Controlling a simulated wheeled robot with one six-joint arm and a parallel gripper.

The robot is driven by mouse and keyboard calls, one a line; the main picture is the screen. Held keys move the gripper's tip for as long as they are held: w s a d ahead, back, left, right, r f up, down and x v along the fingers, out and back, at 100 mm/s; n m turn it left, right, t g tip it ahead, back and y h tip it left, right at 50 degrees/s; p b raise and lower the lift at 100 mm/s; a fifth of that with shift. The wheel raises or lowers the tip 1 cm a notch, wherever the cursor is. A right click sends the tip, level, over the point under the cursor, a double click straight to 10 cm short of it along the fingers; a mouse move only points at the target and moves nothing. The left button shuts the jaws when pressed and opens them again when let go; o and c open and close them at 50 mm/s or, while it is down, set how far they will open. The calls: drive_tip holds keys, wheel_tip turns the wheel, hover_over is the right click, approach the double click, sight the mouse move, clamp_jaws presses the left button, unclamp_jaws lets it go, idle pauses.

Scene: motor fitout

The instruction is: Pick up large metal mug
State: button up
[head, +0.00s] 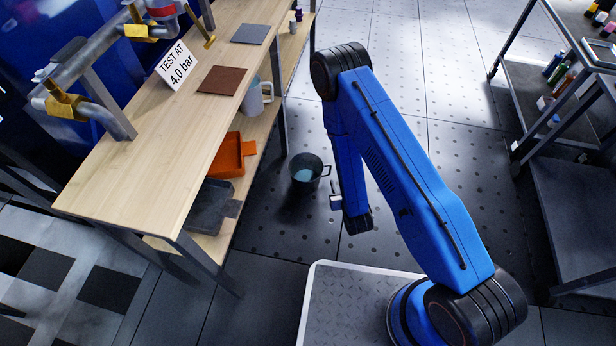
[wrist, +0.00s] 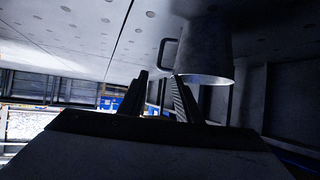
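A large dark metal mug (head: 306,186) stands upright on the floor beside the workbench, its handle toward my gripper. Its inside looks pale blue. In the head view my gripper (head: 336,202) is low, just right of the mug, partly hidden by my arm. In the wrist view, which appears upside down, the mug (wrist: 207,45) hangs from the top with its rim downward and its handle to the left. My gripper's two fingers (wrist: 160,82) are apart with a gap between them, just below the handle in the picture. Nothing is seen between the fingers.
The workbench (head: 130,185) is at the left; its lower shelf holds a grey mug (head: 257,95), an orange tray (head: 226,157) and a dark tray (head: 208,207). A shelved cart (head: 580,190) stands at the right. The floor (head: 395,60) behind my arm is clear.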

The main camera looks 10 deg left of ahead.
drive_tip(key=s+f, duration=0.1)
approach(330, 171)
drive_tip(key=x, duration=0.4)
drive_tip(key=shift+x, duration=3.3)
drive_tip(key=shift+r, duration=0.1)
clamp_jaws()
